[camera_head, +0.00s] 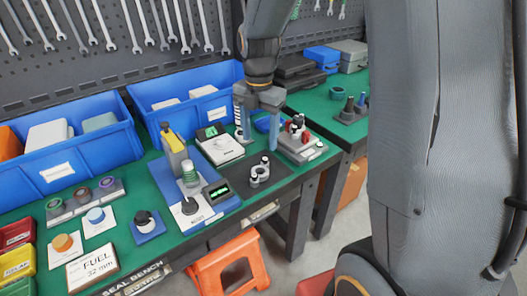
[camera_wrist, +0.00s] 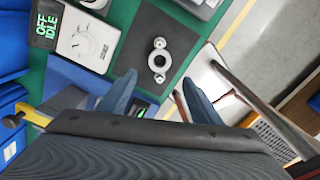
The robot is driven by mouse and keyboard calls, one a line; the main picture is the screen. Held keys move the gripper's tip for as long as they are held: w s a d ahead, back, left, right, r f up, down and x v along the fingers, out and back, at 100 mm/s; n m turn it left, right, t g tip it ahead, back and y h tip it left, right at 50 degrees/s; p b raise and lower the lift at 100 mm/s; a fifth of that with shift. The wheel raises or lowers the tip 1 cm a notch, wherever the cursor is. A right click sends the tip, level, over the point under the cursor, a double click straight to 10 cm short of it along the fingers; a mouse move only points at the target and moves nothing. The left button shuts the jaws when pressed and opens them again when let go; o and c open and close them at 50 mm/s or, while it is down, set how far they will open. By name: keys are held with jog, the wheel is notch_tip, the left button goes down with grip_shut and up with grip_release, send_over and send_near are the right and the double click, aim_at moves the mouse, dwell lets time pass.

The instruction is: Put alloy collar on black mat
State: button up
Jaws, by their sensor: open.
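The alloy collar (camera_head: 260,174) is a light grey metal ring with small dark-topped knobs beside it. It lies on the black mat (camera_head: 238,170) at the right part of the green bench. In the wrist view the collar (camera_wrist: 159,61) lies flat on the mat (camera_wrist: 186,32), inside its edges. My gripper (camera_head: 260,143) is open and empty, with its blue fingers pointing down above and behind the collar. In the wrist view the open fingertips (camera_wrist: 158,77) are on either side of the collar's near side, apart from it.
A white device (camera_head: 220,148) stands behind the mat, and a blue-based test stand (camera_head: 195,190) stands to its left. A grey fixture with red knobs (camera_head: 300,142) is on the right. Blue bins (camera_head: 70,160) line the back. The bench front edge is close to the mat.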

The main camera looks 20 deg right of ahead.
jog(key=s+f+m, duration=0.2)
jog(key=s+m, duration=1.4)
jog(key=m, duration=0.9)
jog(key=shift+s+f+m+t, duration=0.3)
jog(key=shift+f+m, duration=0.1)
jog(key=shift+c, duration=0.3)
